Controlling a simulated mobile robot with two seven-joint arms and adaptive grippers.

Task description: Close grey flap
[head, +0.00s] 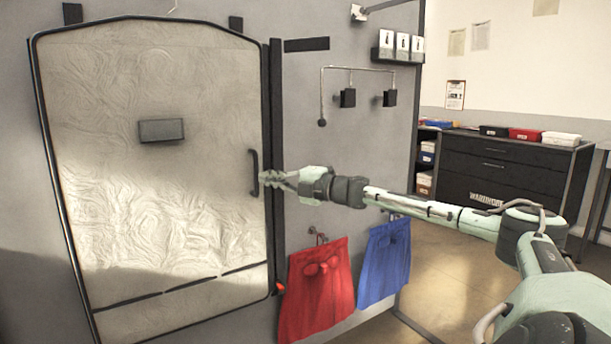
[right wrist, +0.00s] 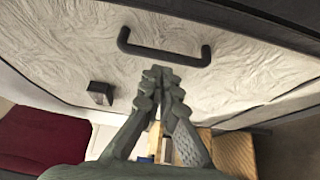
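The grey flap (head: 160,170) is a tall, crinkled pale panel with a black rim. It fills the left of the head view and looks close to its frame; I cannot tell whether a gap is left. A dark handle (head: 253,173) is on its right edge. My right gripper (head: 264,179) is at the flap's right edge, beside the handle. In the right wrist view the flap (right wrist: 80,45) lies ahead, and the handle (right wrist: 165,55) is just beyond the fingertips (right wrist: 160,75), which are together with nothing seen between them. My left gripper is out of view.
A red cloth (head: 318,290) and a blue cloth (head: 384,262) hang on the grey wall below my right arm. A hooked metal rod (head: 322,95) is above it. A dark drawer cabinet (head: 510,170) stands at the right, with open floor (head: 440,265) before it.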

